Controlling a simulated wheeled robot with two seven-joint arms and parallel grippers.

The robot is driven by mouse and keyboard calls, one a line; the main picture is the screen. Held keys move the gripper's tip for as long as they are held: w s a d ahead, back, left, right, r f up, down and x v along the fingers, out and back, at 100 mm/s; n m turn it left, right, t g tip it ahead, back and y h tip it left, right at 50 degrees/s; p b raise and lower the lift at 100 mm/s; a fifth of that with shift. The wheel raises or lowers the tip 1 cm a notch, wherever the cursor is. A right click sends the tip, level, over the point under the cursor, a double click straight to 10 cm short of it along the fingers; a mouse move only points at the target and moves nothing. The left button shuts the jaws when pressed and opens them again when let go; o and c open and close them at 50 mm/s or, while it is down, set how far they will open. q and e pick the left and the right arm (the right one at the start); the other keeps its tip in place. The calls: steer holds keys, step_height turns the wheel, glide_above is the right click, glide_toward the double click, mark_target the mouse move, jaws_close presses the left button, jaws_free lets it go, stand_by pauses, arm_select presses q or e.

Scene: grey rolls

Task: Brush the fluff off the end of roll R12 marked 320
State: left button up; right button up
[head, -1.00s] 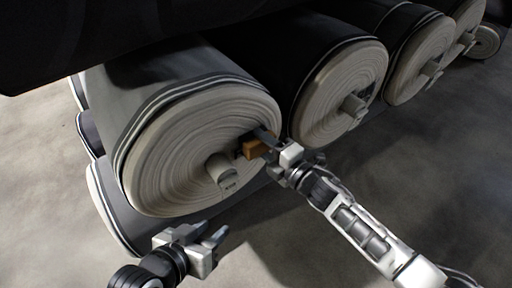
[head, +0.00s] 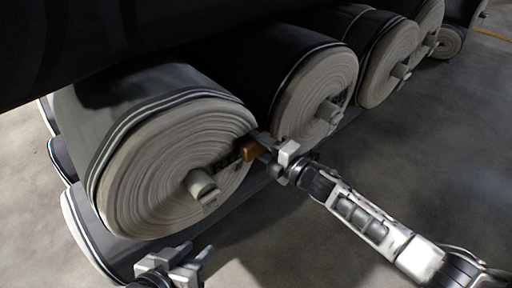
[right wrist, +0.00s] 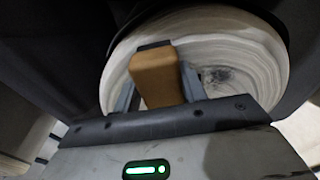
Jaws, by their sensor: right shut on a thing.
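The nearest roll (head: 150,185) shows a cream, ringed end with a core stub (head: 203,188); a small mark on the stub is too small to read. A dark patch (head: 224,163) lies on the end, right of the stub. My right gripper (head: 268,150) is shut on a brown-handled brush (head: 250,150), at the right rim of this end; I cannot tell if it touches. In the right wrist view the brown handle (right wrist: 155,76) stands between the fingers, before a cream roll end (right wrist: 255,50) with grey fluff (right wrist: 218,75). My left gripper (head: 188,262) is open and empty, low in front.
More rolls stand in a row to the right, the second one (head: 318,95) close by the brush. Other rolls (head: 85,235) lie beneath the nearest one. A dark mass hangs over the top left. The grey floor (head: 430,150) on the right is clear.

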steer(key=shift+s, duration=0.15)
steer(key=p+v, duration=0.2)
steer(key=v, duration=0.2)
steer(key=shift+s, duration=0.2)
steer(key=shift+s+d, duration=0.4)
steer(key=shift+s, duration=0.25)
steer(key=shift+p+v, duration=0.7)
steer(key=shift+v, duration=0.8)
steer(key=shift+s+a, duration=0.15)
steer(key=shift+a, duration=0.05)
